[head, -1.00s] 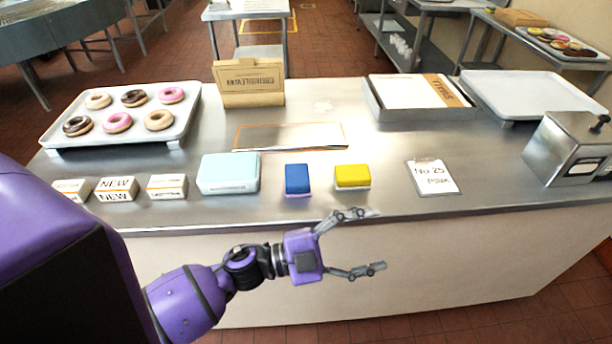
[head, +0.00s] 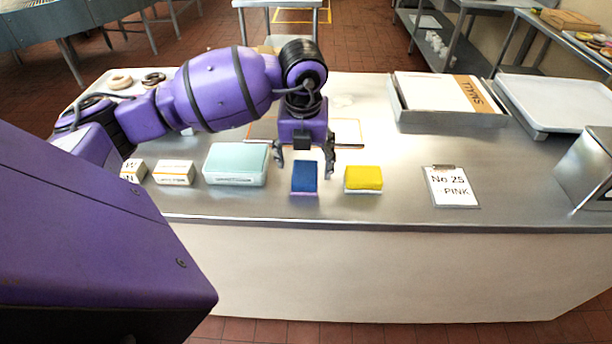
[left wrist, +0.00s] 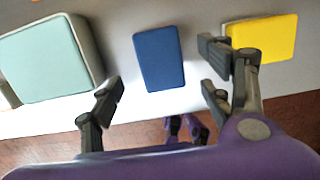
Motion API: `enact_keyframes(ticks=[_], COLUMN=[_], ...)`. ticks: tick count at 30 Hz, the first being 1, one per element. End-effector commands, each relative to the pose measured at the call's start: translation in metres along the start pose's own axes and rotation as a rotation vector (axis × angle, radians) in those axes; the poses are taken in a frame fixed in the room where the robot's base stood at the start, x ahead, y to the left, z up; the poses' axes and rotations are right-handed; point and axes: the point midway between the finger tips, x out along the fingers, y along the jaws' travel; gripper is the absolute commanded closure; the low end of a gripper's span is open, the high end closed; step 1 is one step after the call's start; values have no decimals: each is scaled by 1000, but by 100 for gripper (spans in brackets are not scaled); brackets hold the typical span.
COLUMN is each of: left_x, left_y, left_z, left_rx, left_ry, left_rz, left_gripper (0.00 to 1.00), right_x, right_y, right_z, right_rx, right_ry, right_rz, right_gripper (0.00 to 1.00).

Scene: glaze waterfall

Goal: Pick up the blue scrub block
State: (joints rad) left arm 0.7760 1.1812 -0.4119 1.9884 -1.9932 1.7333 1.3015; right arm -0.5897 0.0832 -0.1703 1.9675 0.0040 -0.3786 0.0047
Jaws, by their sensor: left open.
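The blue scrub block (head: 304,177) lies on the steel counter near its front edge, between a pale blue box and a yellow block. My left gripper (head: 305,172) points down over it in the head view, fingers spread and empty. In the left wrist view the blue block (left wrist: 158,58) lies ahead of the gap between the open fingers (left wrist: 163,98), closer to neither side by much. The fingers look apart from it, above the counter. My right gripper does not show clearly in the head view.
The yellow block (head: 363,178) lies close on the right, near one finger in the wrist view. The pale blue box (head: 236,164) is on the left. White cartons (head: 174,172), a clipboard (head: 452,187) and an open carton tray (head: 447,117) also stand on the counter.

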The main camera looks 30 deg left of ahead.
Motion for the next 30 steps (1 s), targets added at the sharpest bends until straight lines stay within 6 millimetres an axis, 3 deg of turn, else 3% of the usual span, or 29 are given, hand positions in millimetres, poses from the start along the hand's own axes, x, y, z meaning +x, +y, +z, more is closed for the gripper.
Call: enact_keyframes(ticks=[12,30], left_x=[52,56], left_y=[-1,-1], left_z=[4,4], left_rx=[1,3], left_ry=[1,0], left_rz=[-2,-3], left_gripper=[28,28], right_x=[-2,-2], right_y=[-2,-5], right_z=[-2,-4], right_rx=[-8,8], right_ry=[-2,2], right_rz=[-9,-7], right_gripper=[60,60])
